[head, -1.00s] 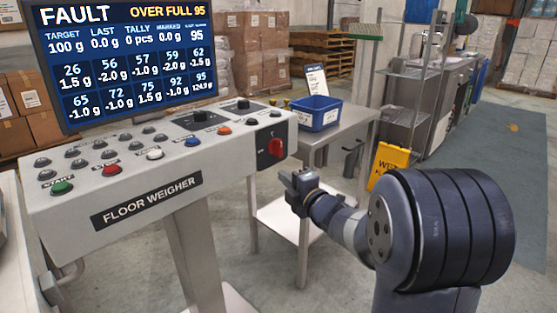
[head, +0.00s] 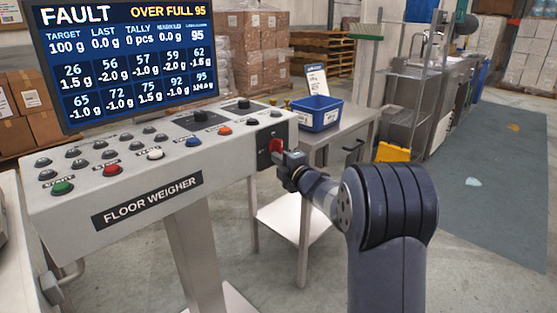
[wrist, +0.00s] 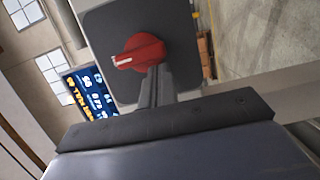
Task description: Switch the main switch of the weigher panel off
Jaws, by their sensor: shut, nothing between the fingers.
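The weigher panel (head: 150,200) is a pale grey console marked FLOOR WEIGHER. Its main switch is a red rotary knob (head: 276,146) on a dark plate at the panel's right end. In the wrist view the red knob (wrist: 138,52) stands out from the dark grey plate (wrist: 105,25), its white mark pointing to the left. My gripper (head: 281,158) is shut and empty, with its fingertips at the knob. In the wrist view the shut fingers (wrist: 155,80) reach up to the knob's lower edge; whether they touch it I cannot tell.
A screen (head: 125,62) above the panel reads FAULT, OVER FULL 95. Coloured buttons and black knobs line the panel top. A blue bin (head: 317,118) stands on a steel table (head: 345,128) just behind my gripper. A yellow sign (head: 393,153) stands beyond. Floor to the right is open.

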